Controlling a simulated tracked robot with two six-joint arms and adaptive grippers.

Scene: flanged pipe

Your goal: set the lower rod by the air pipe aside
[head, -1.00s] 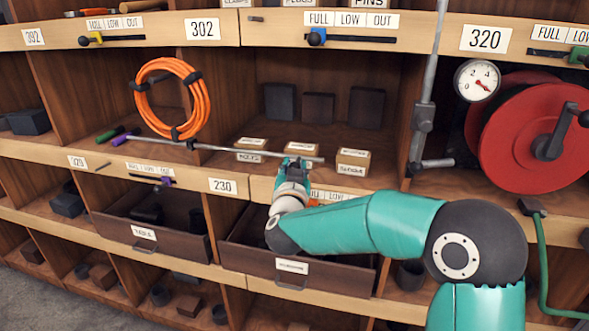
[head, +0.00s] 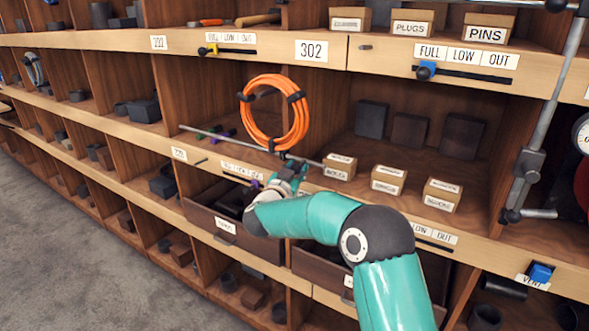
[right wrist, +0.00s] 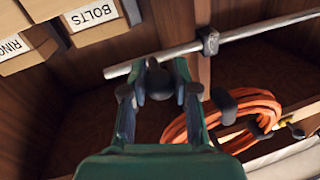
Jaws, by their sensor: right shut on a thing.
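The thin grey rod (head: 312,161) lies nearly level across the front of the middle shelf, below the orange coil. It also shows in the right wrist view (right wrist: 265,31), with a dark collar (right wrist: 208,40) on it. My right gripper (head: 291,170) is shut on the rod between its collar and its right end. In the right wrist view the fingers (right wrist: 158,80) flank a dark rounded piece under the rod; I cannot tell whether it belongs to the rod. An upright grey pipe (head: 550,105) stands at the right. My left gripper is not in view.
The orange coil (head: 247,115) hangs just above the rod. Small labelled boxes, among them the bolts box (head: 340,172), stand by the rod's right end. Green and purple handles lie behind its left part. Drawers (head: 225,225) sit below. Open floor (head: 90,265) is at lower left.

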